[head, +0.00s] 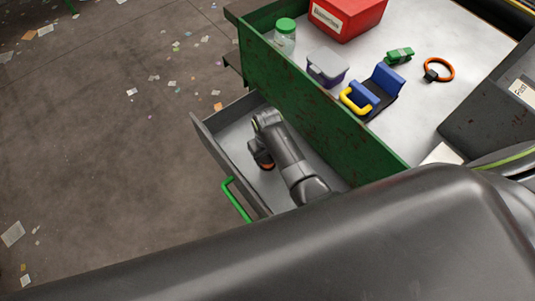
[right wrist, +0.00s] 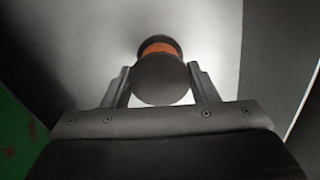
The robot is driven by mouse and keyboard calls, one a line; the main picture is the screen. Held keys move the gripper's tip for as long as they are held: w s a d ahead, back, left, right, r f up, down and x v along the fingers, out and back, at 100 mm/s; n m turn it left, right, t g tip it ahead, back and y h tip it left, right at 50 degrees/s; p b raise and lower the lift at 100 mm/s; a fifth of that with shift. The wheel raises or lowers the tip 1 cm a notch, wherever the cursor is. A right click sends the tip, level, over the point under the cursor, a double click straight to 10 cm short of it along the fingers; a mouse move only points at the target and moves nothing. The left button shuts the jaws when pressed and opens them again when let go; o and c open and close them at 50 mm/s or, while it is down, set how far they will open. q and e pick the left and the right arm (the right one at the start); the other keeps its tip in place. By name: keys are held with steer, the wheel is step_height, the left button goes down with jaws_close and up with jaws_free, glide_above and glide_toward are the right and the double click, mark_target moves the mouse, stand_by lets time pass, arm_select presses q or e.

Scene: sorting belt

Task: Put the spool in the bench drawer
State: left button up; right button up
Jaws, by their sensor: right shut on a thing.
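The spool (right wrist: 160,78) is dark with an orange band and sits between the fingers of my right gripper (right wrist: 162,88) in the right wrist view. My right gripper is shut on it. In the head view the right arm reaches down into the open bench drawer (head: 208,137), and a bit of the spool (head: 265,160) shows beside the gripper, inside the drawer's walls. The drawer has a green handle (head: 236,200) and a light grey floor. I cannot tell whether the spool touches the floor. My left gripper is not in view.
The green bench (head: 310,100) stands above the drawer. On its top are a red box (head: 348,18), a green-lidded jar (head: 285,38), a lidded container (head: 327,66), a blue and yellow object (head: 372,92), a green item (head: 399,56) and an orange ring (head: 453,70). Litter dots the floor.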

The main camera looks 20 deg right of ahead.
steer(key=o, duration=1)
steer(key=shift+f, duration=0.1)
steer(key=shift+c, duration=0.2)
step_height(320, 180, up, 12)
steer(key=p, duration=0.1)
stand_by(0.3)
